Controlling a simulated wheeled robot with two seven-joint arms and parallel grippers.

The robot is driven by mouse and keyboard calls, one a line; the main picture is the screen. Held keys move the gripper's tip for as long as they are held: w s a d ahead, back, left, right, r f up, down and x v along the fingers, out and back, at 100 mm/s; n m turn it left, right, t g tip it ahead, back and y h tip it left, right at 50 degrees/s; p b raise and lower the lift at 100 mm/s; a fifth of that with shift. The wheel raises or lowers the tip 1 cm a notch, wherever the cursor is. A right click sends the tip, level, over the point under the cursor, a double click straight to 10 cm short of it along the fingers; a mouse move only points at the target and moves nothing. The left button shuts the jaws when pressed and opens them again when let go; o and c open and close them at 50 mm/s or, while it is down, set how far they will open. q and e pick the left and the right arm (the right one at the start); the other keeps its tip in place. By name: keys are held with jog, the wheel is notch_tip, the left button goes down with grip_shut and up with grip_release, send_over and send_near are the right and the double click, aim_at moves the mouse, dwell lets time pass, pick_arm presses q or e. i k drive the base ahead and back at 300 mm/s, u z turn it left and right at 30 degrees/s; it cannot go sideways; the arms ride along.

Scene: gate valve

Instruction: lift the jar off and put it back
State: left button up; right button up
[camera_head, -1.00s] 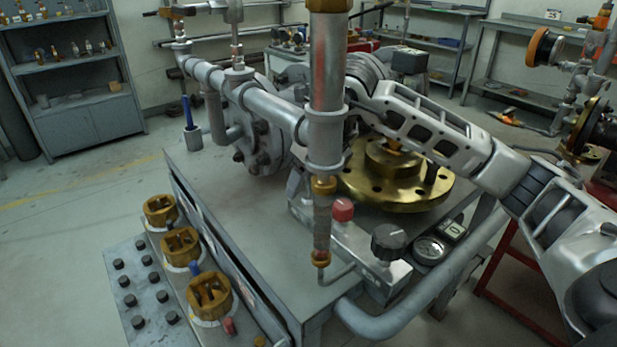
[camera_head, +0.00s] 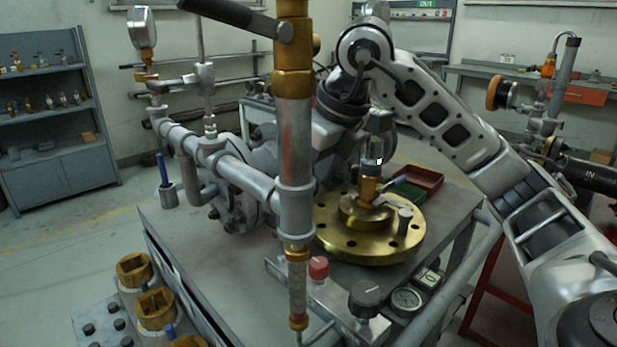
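A small clear glass jar (camera_head: 372,152) shows above a brass fitting (camera_head: 369,188) with a small lever. The fitting stands at the middle of the round brass flange (camera_head: 382,249) on the bench. The jar looks upright and in line with the fitting; I cannot tell how firmly it sits. My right arm comes in from the right and bends down behind the jar's left side. My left gripper is not in view.
The vertical pipe (camera_head: 296,150) stands in front, left of the jar. A red knob (camera_head: 318,267), a black knob (camera_head: 366,293) and a gauge (camera_head: 406,299) sit at the front. A red tray (camera_head: 420,179) lies behind the flange.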

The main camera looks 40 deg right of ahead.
aim_at(379, 122)
jog(key=k, duration=1)
